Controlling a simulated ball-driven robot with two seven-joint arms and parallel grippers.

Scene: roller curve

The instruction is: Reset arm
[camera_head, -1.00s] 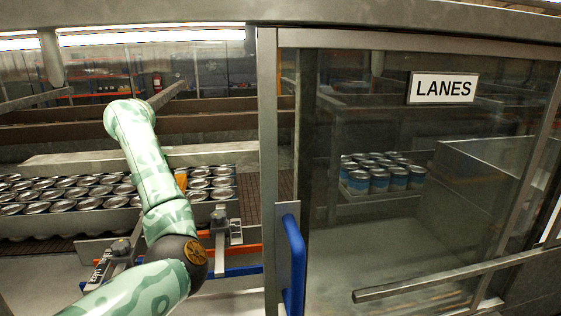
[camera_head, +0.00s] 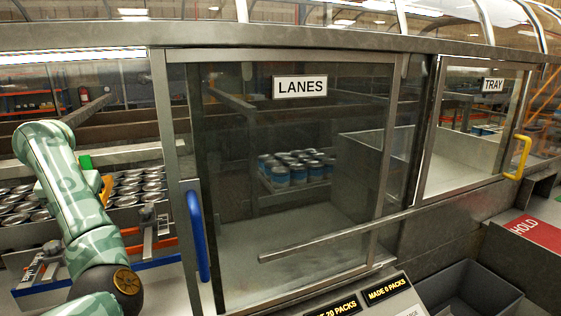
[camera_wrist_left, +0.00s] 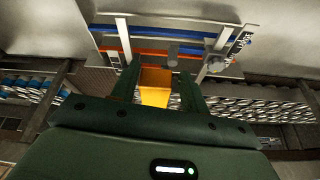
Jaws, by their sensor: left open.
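My left arm, with a green camouflage pattern, rises at the left of the head view and bends over toward the cans. In the head view its gripper is mostly hidden behind the arm. In the left wrist view my left gripper (camera_wrist_left: 158,74) is open, with its two dark green fingers apart. An orange-yellow block (camera_wrist_left: 155,90) shows between the fingers; I cannot tell whether it touches them. An orange piece (camera_head: 106,190) also shows beside the arm in the head view. My right gripper is not in view.
A glass door marked LANES (camera_head: 300,86) with a blue handle (camera_head: 197,235) stands right of the arm. Cans (camera_head: 140,183) fill a rack behind the arm. A blue rail (camera_wrist_left: 160,31) crosses the wrist view. Farther right are a TRAY window with a yellow handle (camera_head: 518,158) and a grey bin (camera_head: 470,290).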

